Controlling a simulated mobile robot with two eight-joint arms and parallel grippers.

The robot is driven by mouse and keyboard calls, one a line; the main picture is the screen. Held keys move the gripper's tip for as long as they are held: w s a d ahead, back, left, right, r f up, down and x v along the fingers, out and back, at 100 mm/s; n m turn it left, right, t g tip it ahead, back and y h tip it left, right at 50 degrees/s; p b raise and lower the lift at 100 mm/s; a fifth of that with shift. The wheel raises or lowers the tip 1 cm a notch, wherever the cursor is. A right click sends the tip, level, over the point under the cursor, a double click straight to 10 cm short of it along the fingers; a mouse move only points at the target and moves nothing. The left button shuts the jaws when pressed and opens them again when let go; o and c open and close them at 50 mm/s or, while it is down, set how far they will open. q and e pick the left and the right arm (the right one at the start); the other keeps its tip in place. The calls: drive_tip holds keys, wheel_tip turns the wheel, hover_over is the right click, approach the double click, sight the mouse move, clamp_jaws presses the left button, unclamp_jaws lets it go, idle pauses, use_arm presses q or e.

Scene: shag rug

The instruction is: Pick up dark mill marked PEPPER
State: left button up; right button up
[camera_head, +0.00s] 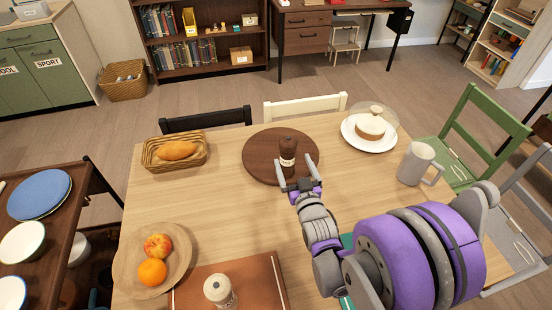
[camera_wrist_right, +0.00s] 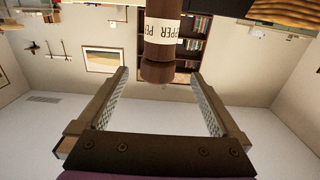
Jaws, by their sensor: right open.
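The dark brown mill (camera_head: 287,150) with a white label band stands upright on a round dark wooden board (camera_head: 262,171) on the table. In the right wrist view the mill (camera_wrist_right: 160,52) appears upside down, and its label shows letters reading "PPER PE". My right gripper (camera_head: 297,173) is at the near side of the mill, its fingers pointing toward it. In the right wrist view the right gripper (camera_wrist_right: 170,95) is open, with the mill's top end just beyond and between the fingertips. Nothing is held. My left gripper is not in view.
A lighter mill-like shaker (camera_head: 219,290) stands on a brown leather mat at the front. A bread basket (camera_head: 175,152), a fruit plate (camera_head: 125,268), a domed cake plate (camera_head: 350,138) and a grey mug (camera_head: 416,164) surround the board. Chairs stand beyond the table.

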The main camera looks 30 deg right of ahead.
drive_tip(key=shift+w+d+r, duration=0.1)
drive_tip(key=shift+w+d, duration=0.2)
drive_tip(key=shift+w, duration=0.2)
drive_tip(key=p+x, duration=0.1)
drive_tip(key=x, duration=0.8)
drive_tip(key=shift+w, duration=0.3)
drive_tip(key=shift+s+r, duration=0.1)
drive_tip(key=shift+c, duration=0.6)
clamp_jaws()
